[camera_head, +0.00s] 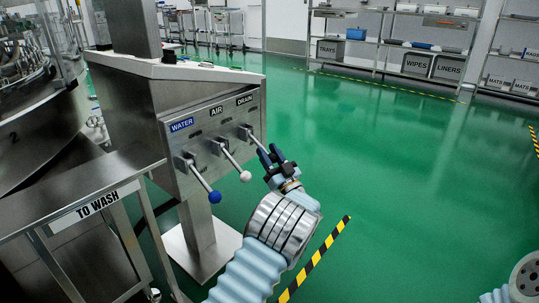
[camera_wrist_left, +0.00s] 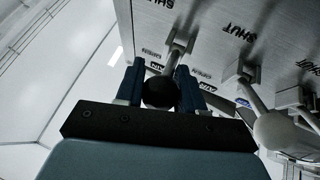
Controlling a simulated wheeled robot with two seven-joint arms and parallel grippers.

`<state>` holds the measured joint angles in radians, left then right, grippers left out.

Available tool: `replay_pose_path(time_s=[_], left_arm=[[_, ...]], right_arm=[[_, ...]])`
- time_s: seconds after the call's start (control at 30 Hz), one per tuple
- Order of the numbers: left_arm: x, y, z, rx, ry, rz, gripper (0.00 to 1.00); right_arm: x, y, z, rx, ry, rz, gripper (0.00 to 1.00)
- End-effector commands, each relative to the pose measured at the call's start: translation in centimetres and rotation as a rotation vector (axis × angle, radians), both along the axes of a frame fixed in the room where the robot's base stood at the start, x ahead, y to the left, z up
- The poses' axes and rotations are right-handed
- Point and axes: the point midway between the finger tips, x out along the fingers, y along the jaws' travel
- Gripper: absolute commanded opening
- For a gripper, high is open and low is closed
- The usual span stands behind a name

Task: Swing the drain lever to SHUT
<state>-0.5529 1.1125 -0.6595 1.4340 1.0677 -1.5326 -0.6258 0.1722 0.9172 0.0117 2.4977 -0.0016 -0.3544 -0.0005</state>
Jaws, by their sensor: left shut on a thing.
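The drain lever (camera_head: 255,139) comes out of the panel under the DRAIN label (camera_head: 244,100) and slopes down to the right. My left gripper (camera_head: 271,155) is at its free end and hides the knob in the head view. In the left wrist view, the lever's black ball knob (camera_wrist_left: 160,92) sits between the two blue fingers of my left gripper (camera_wrist_left: 158,74), which is shut on it. SHUT markings show on the panel in that view, upside down. My right gripper is out of view.
On the same panel, the air lever (camera_head: 233,161) with a white knob and the water lever (camera_head: 201,180) with a blue knob stand left of the drain lever. A TO WASH table (camera_head: 130,160) stands at the left. Green floor (camera_head: 400,170) is clear to the right.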

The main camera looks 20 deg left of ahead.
Motion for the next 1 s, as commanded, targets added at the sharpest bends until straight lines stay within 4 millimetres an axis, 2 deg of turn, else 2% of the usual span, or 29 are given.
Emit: replay_pose_path(time_s=[0.57,0.6,0.7,0.73,1.0], left_arm=[[0.22,0.18,0.08,-0.002,0.003,-0.005,0.0],[0.22,0.19,0.09,-0.002,0.003,-0.005,0.44],[0.18,0.15,0.09,-0.002,0.003,-0.004,0.59],[0.17,0.14,0.09,-0.002,0.003,-0.004,0.62],[0.1,0.03,0.04,-0.001,0.002,-0.003,0.62]], right_arm=[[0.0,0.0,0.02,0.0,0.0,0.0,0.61],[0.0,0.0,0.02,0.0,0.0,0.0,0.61],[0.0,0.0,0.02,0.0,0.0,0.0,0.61],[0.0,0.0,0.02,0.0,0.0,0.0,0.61],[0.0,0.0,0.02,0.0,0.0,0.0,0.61]])
